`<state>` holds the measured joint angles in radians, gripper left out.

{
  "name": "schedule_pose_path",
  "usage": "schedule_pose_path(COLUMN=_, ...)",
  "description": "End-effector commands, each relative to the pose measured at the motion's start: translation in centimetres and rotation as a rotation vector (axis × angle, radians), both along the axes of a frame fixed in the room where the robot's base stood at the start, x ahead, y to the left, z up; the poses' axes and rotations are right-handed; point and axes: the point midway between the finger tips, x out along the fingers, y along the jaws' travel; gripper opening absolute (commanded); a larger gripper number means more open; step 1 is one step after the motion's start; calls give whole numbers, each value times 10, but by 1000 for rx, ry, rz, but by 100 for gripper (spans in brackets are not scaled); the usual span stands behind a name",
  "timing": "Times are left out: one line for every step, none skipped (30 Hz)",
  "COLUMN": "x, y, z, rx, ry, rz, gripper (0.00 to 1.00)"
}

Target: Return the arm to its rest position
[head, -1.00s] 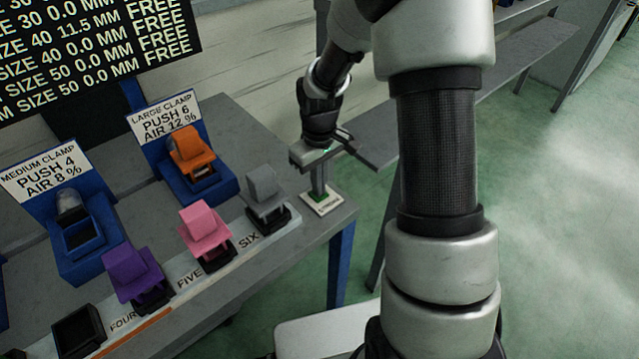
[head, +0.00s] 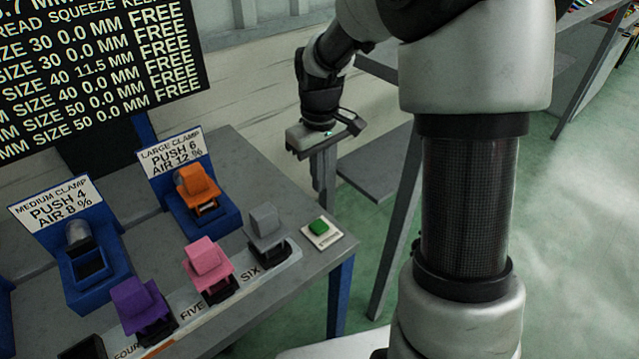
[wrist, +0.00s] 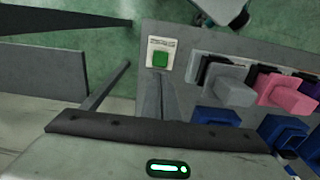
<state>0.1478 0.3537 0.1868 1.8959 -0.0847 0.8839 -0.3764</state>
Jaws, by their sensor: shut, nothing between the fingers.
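My gripper (head: 324,185) hangs in the air behind the table's right corner in the head view, its fingers pointing down and closed together with nothing between them. In the wrist view the gripper body fills the bottom and the shut fingers (wrist: 150,95) extend toward the table. A green button (head: 319,226) on a white plate sits at the table's right corner, apart from the fingers. It also shows in the wrist view (wrist: 160,60), beyond the fingertips.
On the grey table (head: 250,160) stand grey (head: 265,220), pink (head: 207,257) and purple (head: 140,300) blocks in a numbered row. Blue clamp stations hold an orange block (head: 196,181) and a grey piece (head: 78,233). A black text board (head: 100,70) stands behind. A grey bench (head: 380,165) lies right.

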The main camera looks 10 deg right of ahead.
Motion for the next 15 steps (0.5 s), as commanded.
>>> schedule_pose_path(x=0, y=0, z=0, rx=0, ry=0, rz=0, gripper=0)
schedule_pose_path(x=0, y=0, z=0, rx=0, ry=0, rz=0, gripper=0)
schedule_pose_path(x=0, y=0, z=0, rx=0, ry=0, rz=0, gripper=0)
schedule_pose_path(x=0, y=0, z=0, rx=0, ry=0, rz=0, gripper=0)
schedule_pose_path(x=0, y=0, z=0, rx=0, ry=0, rz=0, gripper=0)
schedule_pose_path(x=0, y=0, z=0, rx=0, ry=0, rz=0, gripper=0)
schedule_pose_path(x=0, y=0, z=0, rx=0, ry=0, rz=0, gripper=0)
schedule_pose_path(x=0, y=0, z=0, rx=0, ry=0, rz=0, gripper=0)
schedule_pose_path(x=0, y=0, z=0, rx=0, ry=-1, rz=0, gripper=0)
schedule_pose_path(x=0, y=0, z=0, rx=0, ry=-1, rz=0, gripper=0)
schedule_pose_path(x=0, y=0, z=0, rx=0, ry=-1, rz=0, gripper=0)
schedule_pose_path(x=-1, y=0, z=2, rx=-1, ry=-4, rz=-2, gripper=0)
schedule_pose_path(x=-2, y=0, z=6, rx=-3, ry=-7, rz=-5, gripper=0)
schedule_pose_path(x=-3, y=0, z=11, rx=-4, ry=-13, rz=-9, gripper=0)
schedule_pose_path(x=-7, y=-1, z=21, rx=-8, ry=-26, rz=-18, gripper=0)
